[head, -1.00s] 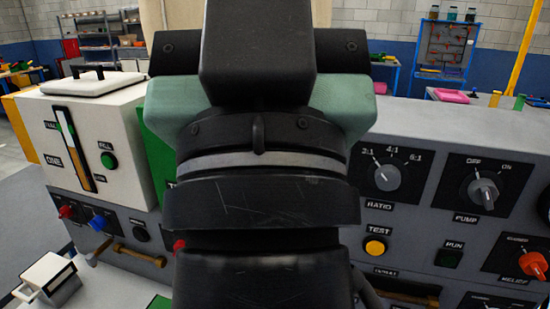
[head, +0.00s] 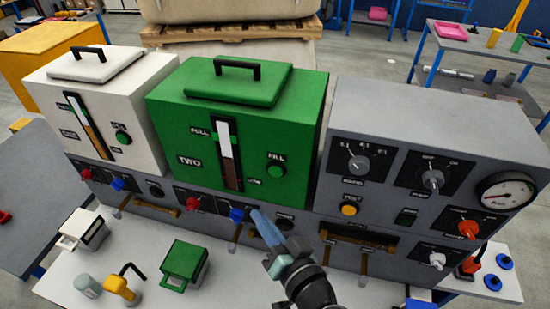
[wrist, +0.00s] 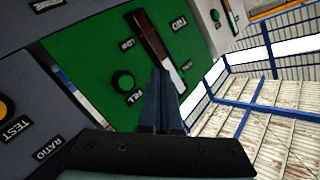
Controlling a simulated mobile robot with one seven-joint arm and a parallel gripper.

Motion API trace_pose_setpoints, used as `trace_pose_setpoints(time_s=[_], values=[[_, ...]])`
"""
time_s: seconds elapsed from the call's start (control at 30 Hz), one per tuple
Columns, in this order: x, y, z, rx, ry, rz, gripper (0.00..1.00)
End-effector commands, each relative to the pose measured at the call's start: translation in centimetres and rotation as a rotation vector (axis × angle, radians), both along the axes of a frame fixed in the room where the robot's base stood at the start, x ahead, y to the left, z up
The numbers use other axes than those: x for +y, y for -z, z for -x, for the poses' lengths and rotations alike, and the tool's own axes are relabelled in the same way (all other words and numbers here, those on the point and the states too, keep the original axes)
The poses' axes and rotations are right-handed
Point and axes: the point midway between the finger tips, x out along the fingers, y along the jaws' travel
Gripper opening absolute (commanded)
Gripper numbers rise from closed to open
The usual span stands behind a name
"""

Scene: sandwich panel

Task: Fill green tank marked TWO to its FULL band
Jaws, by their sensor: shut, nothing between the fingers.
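The green tank (head: 285,118) marked TWO stands in the middle of the panel, its lid closed. Its upright gauge (head: 228,155) is white above and brown in the lower part; the brown top sits below the green FULL band. A green FILL button (head: 277,172) is right of the gauge; it also shows in the wrist view (wrist: 125,82). My gripper (head: 257,214) is shut and empty, its blue fingers pointing up in front of the panel, below the FILL button and just right of the blue knob (head: 237,214). In the wrist view the fingertips (wrist: 161,74) overlap the tank front.
A white tank (head: 120,92) marked ONE stands left. The grey control panel (head: 430,115) at right has ratio and pump knobs, a yellow TEST button (head: 349,209) and a pressure gauge (head: 505,192). A green box (head: 184,264) and yellow tool (head: 122,286) lie on the bench in front.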

Motion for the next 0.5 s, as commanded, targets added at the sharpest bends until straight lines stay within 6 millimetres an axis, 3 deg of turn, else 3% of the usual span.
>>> trace_pose_setpoints(time_s=[0.33, 0.5], values=[[0.0, 0.0, -0.1, -0.001, 0.0, -0.002, 0.0], [-0.4, 0.0, -1.2, -0.003, 0.001, -0.001, 0.0]])
